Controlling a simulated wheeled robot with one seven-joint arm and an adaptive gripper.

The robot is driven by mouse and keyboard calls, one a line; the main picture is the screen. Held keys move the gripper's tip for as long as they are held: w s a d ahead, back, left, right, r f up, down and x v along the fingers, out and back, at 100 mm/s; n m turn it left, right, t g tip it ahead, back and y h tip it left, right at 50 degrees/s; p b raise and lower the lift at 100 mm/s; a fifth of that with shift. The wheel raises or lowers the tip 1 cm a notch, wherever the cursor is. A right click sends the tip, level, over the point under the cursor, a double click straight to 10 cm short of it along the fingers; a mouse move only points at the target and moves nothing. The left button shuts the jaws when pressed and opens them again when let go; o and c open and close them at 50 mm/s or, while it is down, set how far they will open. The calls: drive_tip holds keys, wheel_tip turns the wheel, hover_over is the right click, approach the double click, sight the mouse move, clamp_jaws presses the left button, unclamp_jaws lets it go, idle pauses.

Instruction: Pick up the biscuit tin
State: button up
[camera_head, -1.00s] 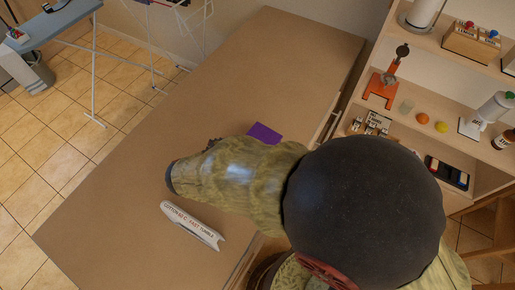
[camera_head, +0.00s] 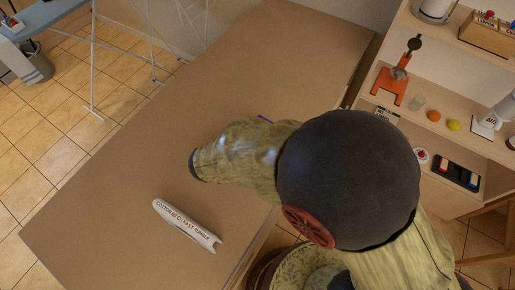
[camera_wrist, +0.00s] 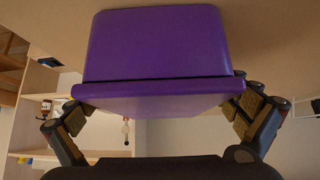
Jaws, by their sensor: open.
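The biscuit tin (camera_wrist: 157,45) is a purple box with a projecting rim. It fills the upper middle of the wrist view. In the head view only a sliver of purple (camera_head: 264,118) shows past my arm on the brown table. My gripper (camera_wrist: 160,108) is open in the wrist view, with one finger on each side of the tin's rim. The fingers look apart from the tin, though contact at the right is hard to tell. The head view does not show the fingers clearly, as my arm covers them.
A white labelled piece (camera_head: 187,226) lies on the table (camera_head: 110,210) left of my arm. Shelves (camera_head: 455,140) at the right hold an orange stand (camera_head: 390,86), fruit and other goods. An ironing board (camera_head: 55,14) stands at the upper left. Much of the table is clear.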

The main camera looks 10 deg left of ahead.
drive_tip(key=shift+x, duration=0.9)
drive_tip(key=shift+a, duration=0.1)
drive_tip(key=shift+s, duration=0.1)
drive_tip(key=c, duration=1.1)
drive_tip(key=shift+c, duration=0.7)
